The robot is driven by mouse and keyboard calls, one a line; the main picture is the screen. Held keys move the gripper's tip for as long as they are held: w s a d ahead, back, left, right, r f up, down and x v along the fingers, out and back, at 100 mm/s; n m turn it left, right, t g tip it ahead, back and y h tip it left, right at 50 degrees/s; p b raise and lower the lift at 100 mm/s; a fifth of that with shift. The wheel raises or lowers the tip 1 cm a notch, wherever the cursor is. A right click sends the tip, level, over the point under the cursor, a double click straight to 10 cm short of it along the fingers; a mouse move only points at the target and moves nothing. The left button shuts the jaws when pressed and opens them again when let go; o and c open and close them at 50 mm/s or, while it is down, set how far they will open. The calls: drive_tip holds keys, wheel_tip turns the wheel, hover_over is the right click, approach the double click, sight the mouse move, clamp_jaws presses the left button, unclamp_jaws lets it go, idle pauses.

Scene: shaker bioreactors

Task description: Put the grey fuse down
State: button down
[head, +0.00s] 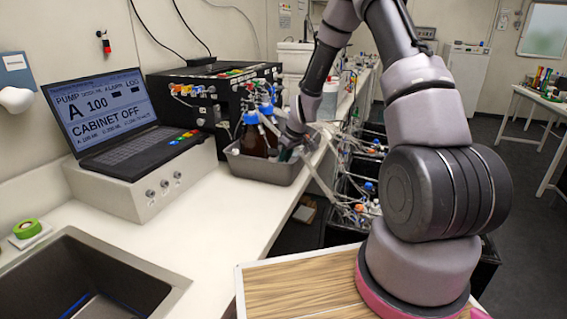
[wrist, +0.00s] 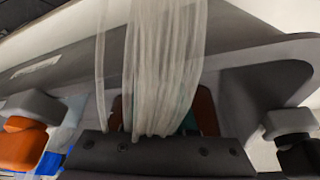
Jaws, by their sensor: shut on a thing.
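My gripper (head: 289,147) is low over the right end of a grey metal tray (head: 268,172) on the white bench, beside a brown bottle with a blue cap (head: 251,118). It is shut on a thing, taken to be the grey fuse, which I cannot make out. In the wrist view a bundle of pale clear tubing (wrist: 165,60) hangs across the middle and hides what is between the fingertips. A small teal patch shows behind the tubing. I cannot tell whether the held thing touches the tray.
A laptop on a white box (head: 140,185) and a black cabinet with coloured fittings (head: 213,88) stand to the left and behind. Tubing and racks (head: 355,195) crowd the right. The white bench (head: 200,240) is clear in front of the tray, near a sink (head: 85,285).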

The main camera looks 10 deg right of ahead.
drive_tip(key=shift+f, duration=0.2)
drive_tip(key=c, duration=0.7)
unclamp_jaws()
drive_tip(key=shift+c, duration=0.2)
drive_tip(key=s+d+r+m+t, duration=0.15)
drive_tip(key=s+r, duration=0.35)
drive_tip(key=r, duration=0.5)
drive_tip(key=s+d+r+m, duration=0.1)
drive_tip(key=s+r+m, duration=0.1)
drive_tip(key=s+r, duration=0.5)
drive_tip(key=s+d+r+m, duration=0.1)
drive_tip(key=s+d+r, duration=0.15)
drive_tip(key=r, duration=0.95)
drive_tip(key=s+r+m+t, duration=0.1)
drive_tip(key=s+r+m, duration=0.2)
drive_tip(key=s, duration=0.6)
drive_tip(key=s+r+m+t, duration=0.1)
drive_tip(key=s+r+m, duration=0.2)
drive_tip(key=s+r, duration=0.3)
drive_tip(key=s, duration=0.3)
drive_tip(key=shift+s, duration=0.25)
